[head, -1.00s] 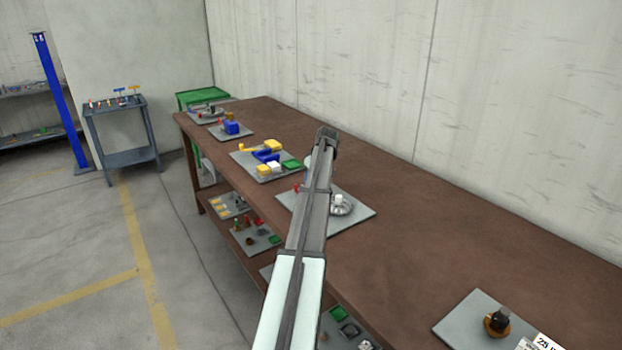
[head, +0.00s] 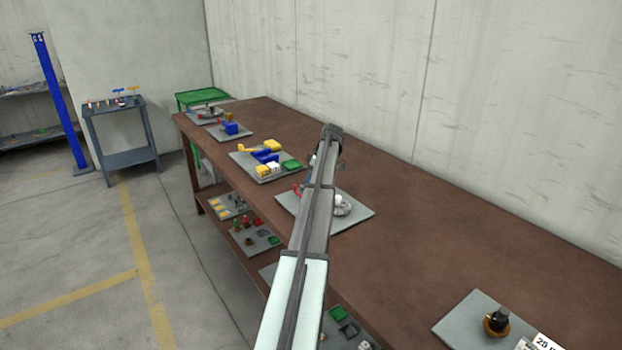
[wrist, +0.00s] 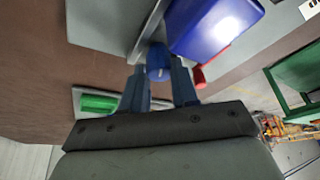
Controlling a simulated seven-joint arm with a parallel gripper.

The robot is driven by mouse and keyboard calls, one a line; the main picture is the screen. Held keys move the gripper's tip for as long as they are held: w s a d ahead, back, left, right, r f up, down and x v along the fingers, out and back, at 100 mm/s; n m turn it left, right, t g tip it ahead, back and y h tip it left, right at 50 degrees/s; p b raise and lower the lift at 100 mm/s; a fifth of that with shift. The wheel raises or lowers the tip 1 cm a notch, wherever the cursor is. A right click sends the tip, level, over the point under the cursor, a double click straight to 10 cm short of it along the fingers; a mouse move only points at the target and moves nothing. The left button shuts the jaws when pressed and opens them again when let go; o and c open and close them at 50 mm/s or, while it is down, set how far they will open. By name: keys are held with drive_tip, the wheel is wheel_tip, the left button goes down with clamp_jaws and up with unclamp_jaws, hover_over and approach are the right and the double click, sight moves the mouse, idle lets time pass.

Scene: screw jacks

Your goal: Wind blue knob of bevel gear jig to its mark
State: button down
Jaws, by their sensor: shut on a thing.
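In the wrist view, my gripper (wrist: 160,88) has its two fingers either side of a small blue knob (wrist: 157,62) and is shut on it. A blue block (wrist: 213,25) sits right behind the knob, with a red part (wrist: 200,77) beside the right finger. A grey plate edge (wrist: 151,25) runs along the block's left side. No mark on the knob can be made out.
Farther along the brown bench (head: 420,230) are a plate with yellow, blue and green blocks (head: 265,157) and a smaller blue block (head: 231,128). A plate with a black knob (head: 498,318) lies at the near right. A green trolley (head: 203,97) stands beyond the bench.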

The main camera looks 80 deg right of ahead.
idle(0.3)
drive_tip(key=c, duration=1.1)
unclamp_jaws()
drive_tip(key=shift+c, duration=0.2)
drive_tip(key=v, duration=1.3)
drive_tip(key=shift+r, duration=0.4)
drive_tip(key=shift+a, duration=0.1)
